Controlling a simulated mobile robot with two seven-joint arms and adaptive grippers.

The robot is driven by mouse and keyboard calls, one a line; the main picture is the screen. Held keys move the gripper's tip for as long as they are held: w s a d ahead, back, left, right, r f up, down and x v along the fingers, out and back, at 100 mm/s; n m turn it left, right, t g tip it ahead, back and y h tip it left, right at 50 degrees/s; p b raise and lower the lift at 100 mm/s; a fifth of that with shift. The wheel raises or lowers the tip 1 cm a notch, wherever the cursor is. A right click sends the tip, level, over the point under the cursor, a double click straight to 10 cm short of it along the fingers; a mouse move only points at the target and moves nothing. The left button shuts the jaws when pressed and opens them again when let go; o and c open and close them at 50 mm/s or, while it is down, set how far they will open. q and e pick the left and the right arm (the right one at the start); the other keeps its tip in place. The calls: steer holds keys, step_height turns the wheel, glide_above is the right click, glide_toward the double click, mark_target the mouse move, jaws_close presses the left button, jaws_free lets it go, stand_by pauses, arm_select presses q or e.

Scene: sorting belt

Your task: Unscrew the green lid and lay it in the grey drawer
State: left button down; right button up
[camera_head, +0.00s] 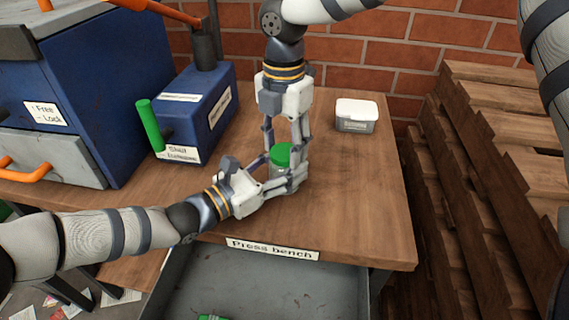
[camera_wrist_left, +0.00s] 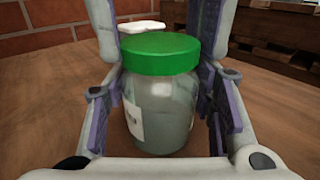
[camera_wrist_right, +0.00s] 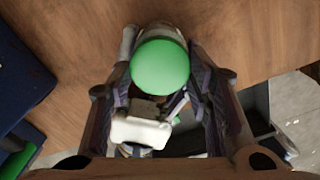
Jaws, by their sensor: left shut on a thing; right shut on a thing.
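The green lid (camera_head: 282,155) sits on top of a glass jar (camera_wrist_left: 160,115) that stands upright on the bench. My left gripper (camera_head: 285,182) comes in from the side and is shut on the jar body below the lid. My right gripper (camera_head: 283,148) reaches down from above and is shut on the lid, with a finger on either side of it. The lid also shows between the fingers in the right wrist view (camera_wrist_right: 160,67). A grey drawer (camera_head: 250,285) is open below the bench's front edge, its near part cut off.
A white tub (camera_head: 356,115) stands at the bench's back right. A blue box with a green handle (camera_head: 151,126) and a blue cabinet (camera_head: 85,75) are at left. A small green thing (camera_head: 213,317) lies in the drawer. Wooden pallets (camera_head: 480,160) stand right.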

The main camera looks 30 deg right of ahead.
steer(key=shift+w+n, duration=0.1)
steer(key=shift+n, duration=0.6)
steer(key=n, duration=0.4)
steer(key=shift+n, duration=0.3)
steer(key=o, duration=1.5)
steer(key=shift+w, duration=0.1)
